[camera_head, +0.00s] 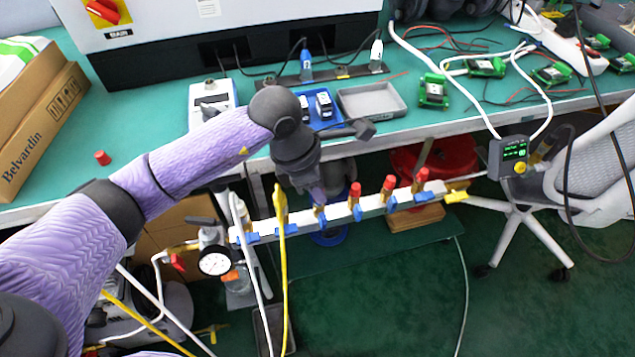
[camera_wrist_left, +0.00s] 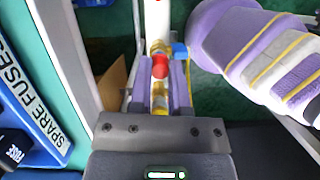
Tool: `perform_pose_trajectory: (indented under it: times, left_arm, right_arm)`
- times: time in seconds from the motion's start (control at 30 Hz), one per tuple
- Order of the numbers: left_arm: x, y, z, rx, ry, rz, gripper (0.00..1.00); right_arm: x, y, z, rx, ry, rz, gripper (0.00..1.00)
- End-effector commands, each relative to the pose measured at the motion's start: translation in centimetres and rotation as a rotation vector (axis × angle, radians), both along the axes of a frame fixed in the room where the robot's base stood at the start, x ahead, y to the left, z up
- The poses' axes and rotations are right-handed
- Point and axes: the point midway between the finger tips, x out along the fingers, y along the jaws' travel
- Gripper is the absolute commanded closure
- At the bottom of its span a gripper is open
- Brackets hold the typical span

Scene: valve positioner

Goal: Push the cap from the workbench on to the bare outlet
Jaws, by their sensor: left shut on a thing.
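My left gripper (camera_head: 319,201) points down at the white manifold (camera_head: 337,211), at the outlet between the yellow hose and the first capped outlet. In the left wrist view the gripper (camera_wrist_left: 160,72) is shut on a red cap (camera_wrist_left: 160,67), with a brass fitting (camera_wrist_left: 158,47) close by. The fingers hide whether the cap is seated on the outlet. Other red caps top the outlets to the right (camera_head: 355,189). Another small red cap (camera_head: 102,157) lies on the teal workbench (camera_head: 130,130) at the left. My right gripper is not in view.
A yellow hose (camera_head: 281,260) and a white hose (camera_head: 248,260) hang from the manifold left of the gripper. A pressure gauge (camera_head: 214,261) is at its left end. The workbench edge, with a blue tray (camera_head: 322,122) and a grey tray (camera_head: 371,103), is behind the arm.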

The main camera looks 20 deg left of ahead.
Motion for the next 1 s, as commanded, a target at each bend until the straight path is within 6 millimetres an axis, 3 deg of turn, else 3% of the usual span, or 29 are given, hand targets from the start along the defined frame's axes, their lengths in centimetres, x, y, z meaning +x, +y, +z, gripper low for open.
perform_pose_trajectory:
  times: [1.0]
  left_arm:
    - [-0.02, -0.01, -0.77, 0.0, 0.0, 0.0, 1.0]
  right_arm:
    - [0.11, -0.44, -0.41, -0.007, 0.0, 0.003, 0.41]
